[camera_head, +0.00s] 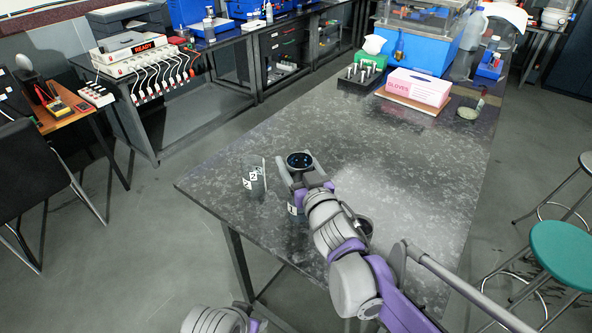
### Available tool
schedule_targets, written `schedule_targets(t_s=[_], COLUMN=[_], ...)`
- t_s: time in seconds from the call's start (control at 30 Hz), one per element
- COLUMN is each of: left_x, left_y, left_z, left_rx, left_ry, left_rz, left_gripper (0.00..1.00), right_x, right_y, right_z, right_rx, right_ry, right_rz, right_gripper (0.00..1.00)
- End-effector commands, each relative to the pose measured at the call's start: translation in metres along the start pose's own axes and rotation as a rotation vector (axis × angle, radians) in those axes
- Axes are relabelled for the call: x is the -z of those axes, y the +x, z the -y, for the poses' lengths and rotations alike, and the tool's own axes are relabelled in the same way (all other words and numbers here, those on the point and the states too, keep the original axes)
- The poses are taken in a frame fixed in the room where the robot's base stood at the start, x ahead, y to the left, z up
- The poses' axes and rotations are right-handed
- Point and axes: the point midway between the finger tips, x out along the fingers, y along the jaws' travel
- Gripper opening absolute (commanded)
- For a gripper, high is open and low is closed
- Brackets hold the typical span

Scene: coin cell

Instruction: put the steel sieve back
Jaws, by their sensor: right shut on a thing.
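My right gripper (298,168) is near the table's front left part, its fingers on either side of a short round piece with a dark, blue-flecked top (299,160). This looks like the steel sieve; its mesh is too small to make out. A container with a white label marked 1 (293,209) shows partly below the gripper; whether the sieve touches it I cannot tell. A grey cylinder with black-and-white labels (254,176) stands just left of the gripper. My left arm shows only at the bottom edge; its gripper is out of view.
A round metal-rimmed thing (363,227) is partly hidden behind my right arm. The dark speckled table (420,180) is clear in its middle and right. A pink glove box (417,87), a dark rack (360,77) and a small round dish (467,112) stand farther back.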

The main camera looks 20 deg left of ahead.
Motion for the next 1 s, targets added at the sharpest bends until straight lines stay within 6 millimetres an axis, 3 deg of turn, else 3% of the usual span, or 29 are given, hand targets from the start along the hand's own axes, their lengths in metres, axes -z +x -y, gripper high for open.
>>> schedule_targets(t_s=[0.13,0.2,0.37,0.4,0.53,0.87,1.0], left_x=[-0.002,-0.002,-0.002,-0.002,-0.002,-0.002,-0.003], left_y=[0.003,0.003,0.003,0.003,0.003,0.003,0.005], left_z=[0.0,0.0,0.0,0.0,0.0,0.0,0.0], left_rx=[0.0,0.0,0.0,0.0,0.0,0.0,0.0], left_ry=[0.0,0.0,0.0,0.0,0.0,0.0,0.0], left_rz=[0.001,0.001,0.001,0.001,0.001,0.001,0.002], left_gripper=[0.5,0.5,0.5,0.5,0.5,0.5,0.5], right_x=[-0.019,-0.022,-0.023,-0.023,-0.022,-0.025,-0.026], right_y=[0.0,0.0,0.0,0.0,0.0,0.0,-0.019], right_z=[0.0,0.0,0.0,0.0,0.0,0.0,0.0], right_rx=[0.0,0.0,-0.002,-0.002,-0.001,0.0,0.0], right_ry=[0.0,-0.001,-0.001,-0.001,-0.001,-0.001,-0.001], right_rz=[0.0,0.0,0.002,0.003,0.002,0.0,0.0], right_gripper=[0.15,0.0,0.0,0.74,0.98,1.0,1.0])
